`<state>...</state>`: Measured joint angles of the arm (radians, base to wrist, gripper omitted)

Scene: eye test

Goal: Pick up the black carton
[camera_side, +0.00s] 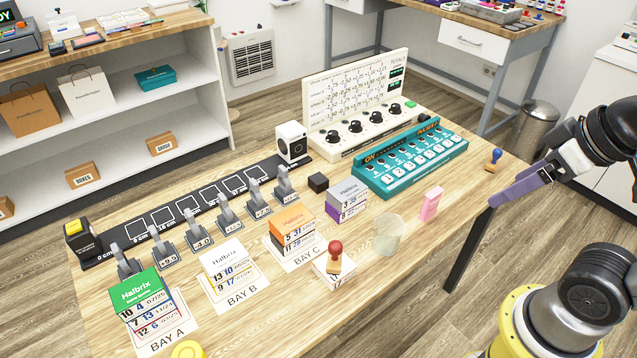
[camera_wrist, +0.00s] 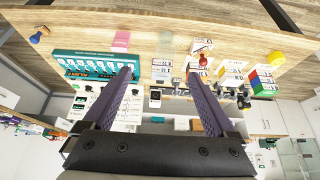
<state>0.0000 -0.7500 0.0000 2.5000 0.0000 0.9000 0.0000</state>
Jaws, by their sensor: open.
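A small plain black cube (camera_side: 318,182) sits on the wooden table in the side view, between the lever row and the grey-and-purple Halbrix carton (camera_side: 347,198). It is the only small plain black box I see; I cannot make it out surely in the wrist view. The other Halbrix cartons are green (camera_side: 140,294), white (camera_side: 222,262) and orange (camera_side: 293,232), on the bay cards. My gripper (camera_side: 493,203) is off to the right, above the table's right edge and well apart from the cube. In the wrist view my gripper's purple fingers (camera_wrist: 160,72) are spread, with nothing held.
A teal button panel (camera_side: 410,160) and a white dial console (camera_side: 362,135) stand behind. A pink block (camera_side: 431,204), a clear cup (camera_side: 388,236), a red-knobbed stamp (camera_side: 335,254) and a blue stamp (camera_side: 494,158) stand nearby. The front right tabletop is bare.

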